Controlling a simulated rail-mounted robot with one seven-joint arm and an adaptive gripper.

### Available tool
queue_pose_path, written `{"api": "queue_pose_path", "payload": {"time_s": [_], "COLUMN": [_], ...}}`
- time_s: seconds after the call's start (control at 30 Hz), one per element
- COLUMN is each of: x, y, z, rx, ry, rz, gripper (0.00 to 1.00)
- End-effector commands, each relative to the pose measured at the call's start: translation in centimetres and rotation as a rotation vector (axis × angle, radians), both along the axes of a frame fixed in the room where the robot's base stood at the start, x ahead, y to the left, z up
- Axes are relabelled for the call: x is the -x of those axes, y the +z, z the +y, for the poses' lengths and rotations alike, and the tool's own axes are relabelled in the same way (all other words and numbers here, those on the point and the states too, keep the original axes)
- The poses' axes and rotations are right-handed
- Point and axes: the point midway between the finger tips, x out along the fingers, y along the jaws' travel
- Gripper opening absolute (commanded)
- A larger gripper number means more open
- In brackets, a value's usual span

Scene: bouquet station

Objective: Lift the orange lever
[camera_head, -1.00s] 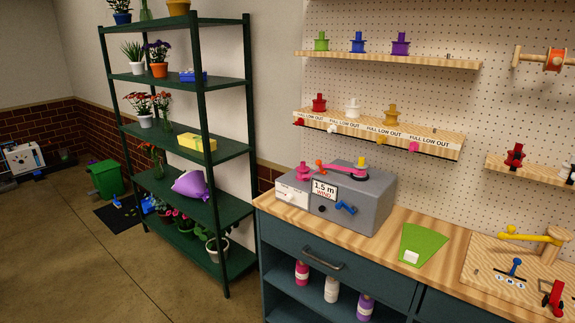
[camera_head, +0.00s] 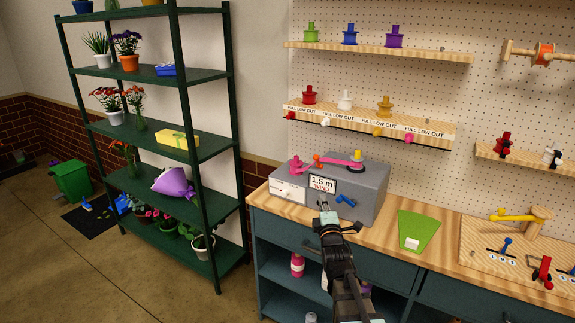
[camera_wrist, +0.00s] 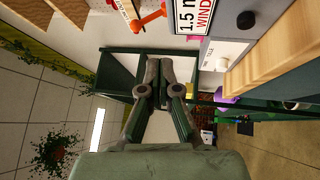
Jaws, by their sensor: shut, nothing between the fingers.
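The orange lever (camera_head: 317,159) sits on top of the grey winding machine (camera_head: 368,190), beside a pink spool on the left and a pink arm. In the wrist view the orange lever (camera_wrist: 148,19) shows near the top edge, above and apart from my fingertips. My gripper (camera_head: 323,201) is in front of the machine, below the "1.5 m WIND" sign (camera_head: 322,184), shut and empty. In the wrist view my gripper (camera_wrist: 165,65) has its fingers together and touches nothing that I can make out. The lever's lower end is hard to see.
The machine stands on the wooden counter (camera_head: 385,238). A green mat (camera_head: 418,230) with a white block lies to its right. A board with a yellow lever (camera_head: 512,215) is further right. The green shelf (camera_head: 207,150) with plants stands left. Spool shelves hang above.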

Motion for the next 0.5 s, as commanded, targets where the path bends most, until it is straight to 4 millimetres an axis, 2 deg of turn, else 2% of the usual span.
{"api": "queue_pose_path", "payload": {"time_s": [0.1, 0.2, 0.5], "x": [0.5, 0.7, 0.7], "y": [1.7, 2.4, 2.4], "z": [0.1, 0.2, 0.2], "rx": [0.121, 0.181, 0.218], "ry": [-0.024, -0.040, -0.049], "rz": [-0.083, -0.114, -0.116], "gripper": [0.00, 0.00, 0.00]}}
